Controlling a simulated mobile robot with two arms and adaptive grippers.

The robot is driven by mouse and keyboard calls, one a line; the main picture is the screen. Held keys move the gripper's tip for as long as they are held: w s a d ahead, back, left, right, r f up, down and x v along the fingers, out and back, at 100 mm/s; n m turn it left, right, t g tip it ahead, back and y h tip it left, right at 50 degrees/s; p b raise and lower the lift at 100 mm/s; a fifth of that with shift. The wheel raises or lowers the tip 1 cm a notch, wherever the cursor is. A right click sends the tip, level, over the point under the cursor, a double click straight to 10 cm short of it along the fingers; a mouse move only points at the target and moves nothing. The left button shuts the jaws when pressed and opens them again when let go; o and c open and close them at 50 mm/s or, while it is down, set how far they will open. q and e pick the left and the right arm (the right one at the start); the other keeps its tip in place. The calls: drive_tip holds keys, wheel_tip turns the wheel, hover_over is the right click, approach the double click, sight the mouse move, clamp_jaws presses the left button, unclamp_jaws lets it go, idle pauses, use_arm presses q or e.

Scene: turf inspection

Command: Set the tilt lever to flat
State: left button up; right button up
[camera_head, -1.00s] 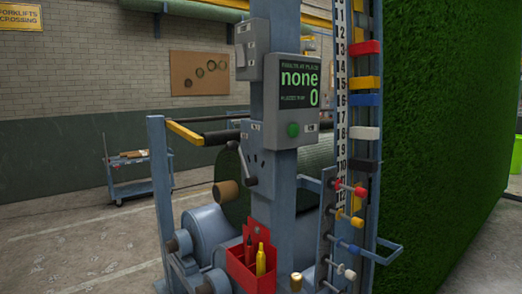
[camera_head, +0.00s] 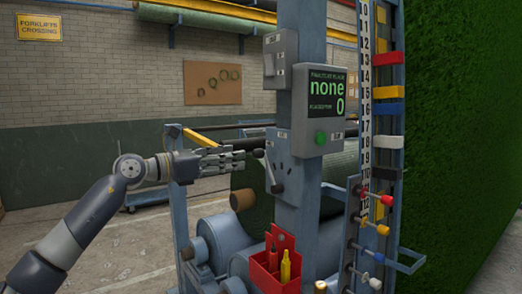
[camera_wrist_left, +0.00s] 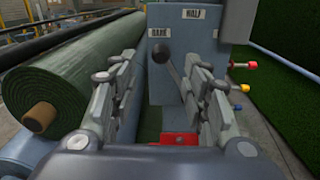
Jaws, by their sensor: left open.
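On the blue post a grey control box (camera_head: 295,165) carries a lever with a dark ball knob (camera_head: 258,153). A second dark knob (camera_head: 277,188) hangs lower on the same box; I cannot tell for sure which is the tilt lever. My left gripper (camera_head: 238,158) is open, its fingers pointing right, just left of the upper knob. In the left wrist view a black ball knob (camera_wrist_left: 161,52) on a grey arm shows between the open fingers (camera_wrist_left: 158,62), apparently untouched. Two small labels sit above it, too blurred to read surely. My right gripper is not in view.
A display box (camera_head: 322,105) reading "none" and "0" is above the lever box, with a green button. A red tool holder (camera_head: 272,265) hangs below. A green turf roll (camera_wrist_left: 75,65) lies on the left. A turf wall (camera_head: 455,140) stands on the right.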

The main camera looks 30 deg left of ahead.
sight(254, 154)
use_arm(q)
drive_tip(key=p+x, duration=0.2)
drive_tip(key=x, duration=0.2)
drive_tip(key=p+x, duration=0.2)
drive_tip(key=x, duration=0.2)
drive_tip(key=shift+r, duration=0.2)
drive_tip(key=shift+w+d+f, duration=0.15)
drive_tip(key=shift+w+d, duration=0.05)
drive_tip(key=shift+w, duration=0.05)
